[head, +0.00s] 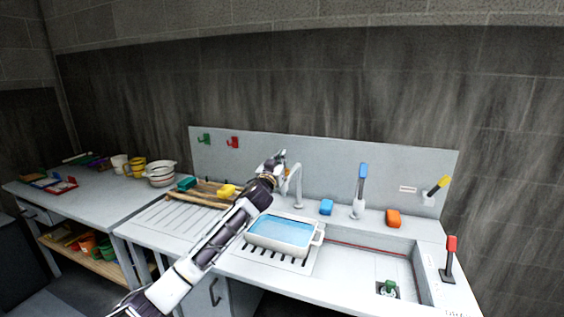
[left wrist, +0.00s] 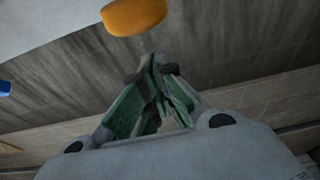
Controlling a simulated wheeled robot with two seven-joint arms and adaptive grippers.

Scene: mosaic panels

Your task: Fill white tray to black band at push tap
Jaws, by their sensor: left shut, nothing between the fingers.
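The white tray (head: 317,242) sits on the slotted drain area of the counter and holds blue water (head: 283,231). I cannot make out a black band on it. A grey curved spout (head: 298,183) stands behind the tray. My left gripper (head: 278,160) is beside the top of this tap, in front of the backsplash, and hides part of it. In the left wrist view its green-padded fingers (left wrist: 158,85) are shut and empty. An orange rounded knob (left wrist: 136,16) shows beyond the fingertips, apart from them. My right gripper is not in view.
To the right are a blue-handled tap (head: 362,178), an orange block (head: 393,218), the sink basin (head: 365,266) and a red-topped lever (head: 450,255).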

